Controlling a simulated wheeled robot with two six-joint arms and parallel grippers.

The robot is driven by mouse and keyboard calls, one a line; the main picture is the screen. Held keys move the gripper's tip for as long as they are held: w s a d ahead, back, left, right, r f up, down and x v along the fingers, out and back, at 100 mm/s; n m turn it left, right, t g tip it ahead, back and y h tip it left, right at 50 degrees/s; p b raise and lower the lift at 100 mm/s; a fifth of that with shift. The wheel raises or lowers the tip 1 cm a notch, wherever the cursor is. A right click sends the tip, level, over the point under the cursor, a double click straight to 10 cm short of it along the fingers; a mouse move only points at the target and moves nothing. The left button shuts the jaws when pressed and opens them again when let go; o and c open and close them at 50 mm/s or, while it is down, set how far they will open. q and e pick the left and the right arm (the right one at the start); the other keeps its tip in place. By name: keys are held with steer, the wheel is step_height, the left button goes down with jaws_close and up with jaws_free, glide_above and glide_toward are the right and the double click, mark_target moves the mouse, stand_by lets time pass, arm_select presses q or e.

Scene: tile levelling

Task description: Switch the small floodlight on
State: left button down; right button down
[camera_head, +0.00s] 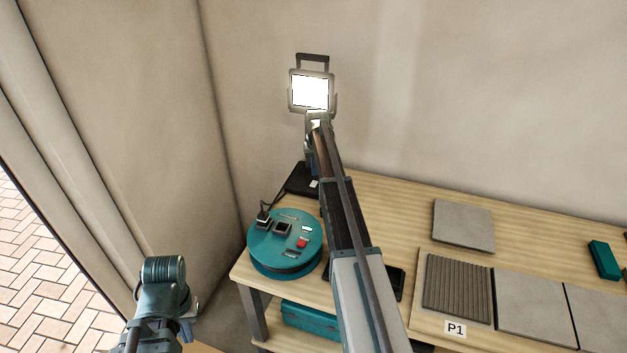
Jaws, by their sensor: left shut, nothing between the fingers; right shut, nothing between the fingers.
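The small floodlight (310,91) stands at the back left of the wooden bench, against the wall. Its square face is bright white, so it is lit. My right arm reaches across the bench to it, and my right gripper (317,121) is shut at the lower edge of the lamp head. I cannot tell whether it touches the lamp. The gripper and arm hide much of the stand and any switch there. My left gripper (192,306) is low at the left, away from the lamp, shut and empty.
A teal cable reel (284,243) with a red button sits at the bench's left corner, below the lamp. Grey tiles (463,226) and a ribbed tile (457,287) by the P1 label (455,329) lie to the right. A teal block (604,260) lies far right.

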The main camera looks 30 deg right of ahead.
mark_target(315, 182)
step_height(315, 182, up, 4)
steer(key=p, duration=0.3)
stand_by(0.3)
steer(key=s+a, duration=0.5)
steer(key=a, duration=0.2)
steer(key=s+a+n, duration=0.1)
steer(key=s+a, duration=0.5)
steer(key=a, duration=0.1)
steer(key=s+a+n, duration=0.1)
steer(key=s+a, duration=0.4)
steer(key=a, duration=0.2)
steer(key=shift+s+a+g, duration=0.15)
steer(key=shift+g, duration=0.15)
steer(key=s+a+n, duration=0.1)
steer(key=s+a, duration=0.5)
steer(key=s, duration=0.3)
steer(key=s+a+n, duration=0.1)
steer(key=s+a, duration=0.5)
steer(key=s, duration=0.3)
steer(key=s+a+n+g, duration=0.1)
steer(key=s+a+n, duration=0.2)
steer(key=a, duration=0.7)
steer(key=shift+s+a+n+h, duration=0.2)
steer(key=shift+s+n+h, duration=0.1)
steer(key=shift+s+n, duration=0.1)
